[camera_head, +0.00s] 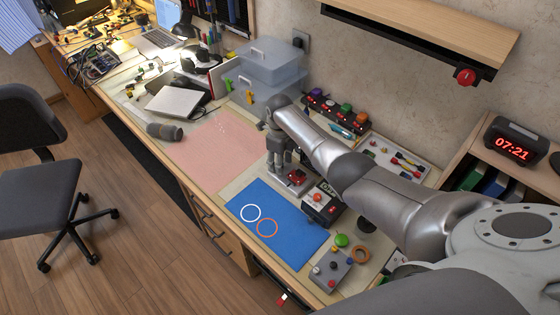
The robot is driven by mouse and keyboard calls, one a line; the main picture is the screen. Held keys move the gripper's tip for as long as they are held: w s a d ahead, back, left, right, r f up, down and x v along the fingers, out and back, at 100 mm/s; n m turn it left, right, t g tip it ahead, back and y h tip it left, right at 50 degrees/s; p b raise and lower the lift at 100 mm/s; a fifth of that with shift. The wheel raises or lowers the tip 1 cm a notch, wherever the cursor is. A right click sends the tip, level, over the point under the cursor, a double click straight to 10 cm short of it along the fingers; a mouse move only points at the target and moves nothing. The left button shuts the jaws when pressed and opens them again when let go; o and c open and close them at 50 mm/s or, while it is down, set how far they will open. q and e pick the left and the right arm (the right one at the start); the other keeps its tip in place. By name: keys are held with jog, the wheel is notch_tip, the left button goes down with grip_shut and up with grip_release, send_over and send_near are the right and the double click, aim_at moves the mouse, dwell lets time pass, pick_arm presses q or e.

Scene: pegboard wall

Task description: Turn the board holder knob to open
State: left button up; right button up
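My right gripper (285,165) comes in on the arm from the right and points down at the workbench. Its fingertips are just above or at a small grey fixture (291,189) with a red part (297,175), which looks like the board holder. The gripper partly covers this fixture. I cannot tell whether the fingers touch the red part, or how far apart they are. The knob itself is too small to make out clearly. My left gripper is not in view.
A dark box (321,204) with a red button stands close to the right of the fixture. A blue mat (290,237) lies in front, a pink mat (215,150) to the left. Clear bins (265,65) and a knob row (338,108) stand behind. A grey button box (331,269) is at the near edge.

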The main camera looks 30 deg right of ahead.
grip_shut()
dwell(0.3)
